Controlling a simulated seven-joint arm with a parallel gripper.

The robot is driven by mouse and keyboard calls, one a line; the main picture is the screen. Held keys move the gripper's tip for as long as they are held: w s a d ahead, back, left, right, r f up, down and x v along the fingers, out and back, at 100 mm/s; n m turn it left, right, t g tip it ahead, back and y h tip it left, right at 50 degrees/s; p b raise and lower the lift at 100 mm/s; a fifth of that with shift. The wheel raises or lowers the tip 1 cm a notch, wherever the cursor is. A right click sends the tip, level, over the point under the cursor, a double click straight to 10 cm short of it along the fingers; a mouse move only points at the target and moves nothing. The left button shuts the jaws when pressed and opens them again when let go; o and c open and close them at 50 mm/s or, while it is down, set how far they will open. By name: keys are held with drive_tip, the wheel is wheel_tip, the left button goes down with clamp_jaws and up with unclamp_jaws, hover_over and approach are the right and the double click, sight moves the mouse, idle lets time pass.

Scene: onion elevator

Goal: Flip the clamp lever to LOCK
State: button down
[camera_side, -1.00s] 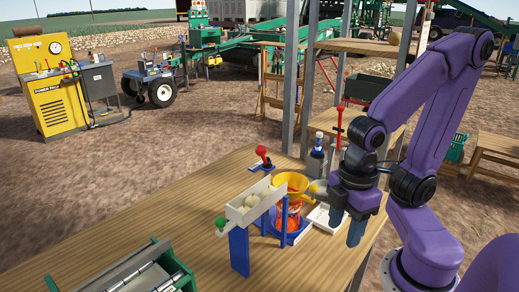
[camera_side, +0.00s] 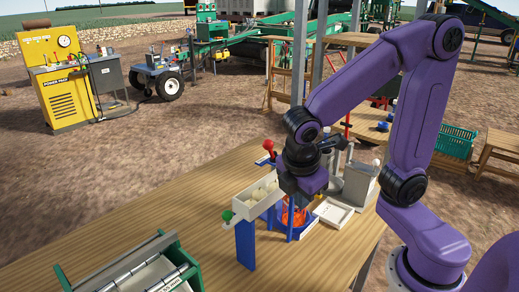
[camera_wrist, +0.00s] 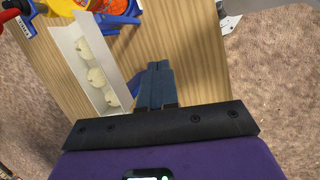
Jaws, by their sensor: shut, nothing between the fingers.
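A red-knobbed lever (camera_side: 268,146), which may be the clamp lever, stands at the back edge of the wooden table behind a pale trough. In the wrist view, a red part (camera_wrist: 8,18) and a small white label (camera_wrist: 26,27) show at the top left; I cannot read the label surely or tell the lever's setting. My gripper (camera_wrist: 158,70) is shut and empty, its fingers together beside the trough in that picture. In the side view, my gripper's body (camera_side: 303,180) is over the funnel stand; its fingertips are not clear. They appear apart from the red lever.
The trough (camera_side: 255,197) holds several pale onions and has a green knob (camera_side: 227,216) at its near end. An orange container (camera_side: 293,215) stands under my gripper. A white tray (camera_side: 333,212) and a grey box (camera_side: 360,185) are to the right. The table's left-centre (camera_side: 150,215) is bare.

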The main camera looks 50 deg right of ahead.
drive_tip(key=w+a+r+n+h, duration=0.1)
drive_tip(key=w+h, duration=0.3)
drive_tip(key=w, duration=0.5)
drive_tip(key=w+a+r+n+h, duration=0.1)
drive_tip(key=w+r+n+h, duration=0.2)
drive_tip(key=w, duration=0.6)
drive_tip(key=shift+w+n+t+h, duration=0.3)
drive_tip(key=shift+h, duration=0.3)
drive_tip(key=shift+f, duration=0.1)
approach(271, 151)
wheel_tip(271, 151, down, 2)
drive_tip(key=d, duration=0.2)
drive_tip(key=shift+w+d, duration=0.4)
drive_tip(key=shift+w, duration=0.1)
drive_tip(key=shift+d, duration=0.1)
